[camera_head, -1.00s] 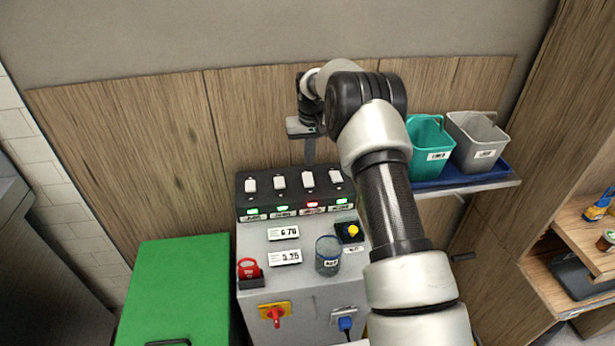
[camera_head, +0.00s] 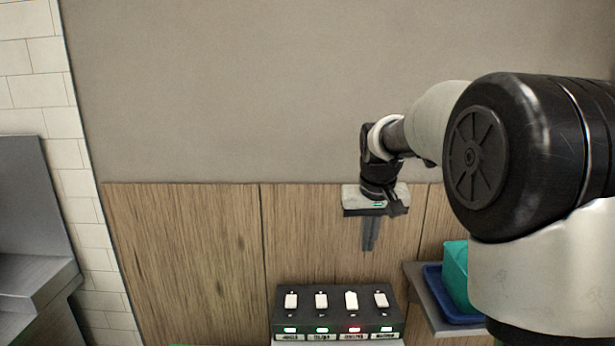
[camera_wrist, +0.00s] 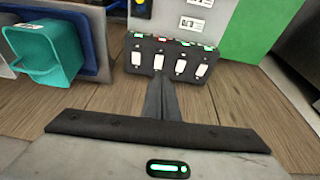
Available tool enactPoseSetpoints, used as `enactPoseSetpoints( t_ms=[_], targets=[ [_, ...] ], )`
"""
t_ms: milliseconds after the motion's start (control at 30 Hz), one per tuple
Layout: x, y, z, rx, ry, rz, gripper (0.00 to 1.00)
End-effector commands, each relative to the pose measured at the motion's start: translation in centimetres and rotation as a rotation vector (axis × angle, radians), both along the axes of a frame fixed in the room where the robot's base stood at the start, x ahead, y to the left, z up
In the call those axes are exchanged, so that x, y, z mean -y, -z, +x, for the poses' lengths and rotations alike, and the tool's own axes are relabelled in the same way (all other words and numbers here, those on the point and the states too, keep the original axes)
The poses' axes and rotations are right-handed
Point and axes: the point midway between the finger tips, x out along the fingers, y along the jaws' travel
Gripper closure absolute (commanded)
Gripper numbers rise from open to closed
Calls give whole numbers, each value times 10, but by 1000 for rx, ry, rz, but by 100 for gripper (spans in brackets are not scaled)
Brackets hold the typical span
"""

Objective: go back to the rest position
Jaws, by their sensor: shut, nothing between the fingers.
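My gripper (camera_head: 369,248) hangs pointing down in front of the wood-panelled wall, above the black switch box. Its two fingers are together and hold nothing. In the wrist view my gripper (camera_wrist: 161,80) also shows as one closed pair of dark fingers, overlapping the lower edge of the switch box. The black switch box (camera_head: 337,314) has several white rocker switches; one light is red and the others are green. It also shows upside down in the wrist view (camera_wrist: 196,52). My arm fills the right side of the head view.
A teal bin (camera_head: 455,272) stands in a blue tray (camera_head: 436,296) on a shelf at the right, partly hidden by my arm. A green box (camera_wrist: 250,25) shows in the wrist view. A grey metal unit (camera_head: 35,250) is at the left. The upper wall area is clear.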

Motion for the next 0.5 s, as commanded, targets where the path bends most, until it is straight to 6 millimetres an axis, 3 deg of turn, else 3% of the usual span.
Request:
enactPoseSetpoints(
  t_ms=[33,200,333,500],
  targets=[
    [0,-19,-24,21,1,-1,100],
    [2,-54,-102,72,4,-2,100],
    [3,-64,-165,110,8,2,100],
    [4,-57,-240,158,14,14,100]
  ],
)
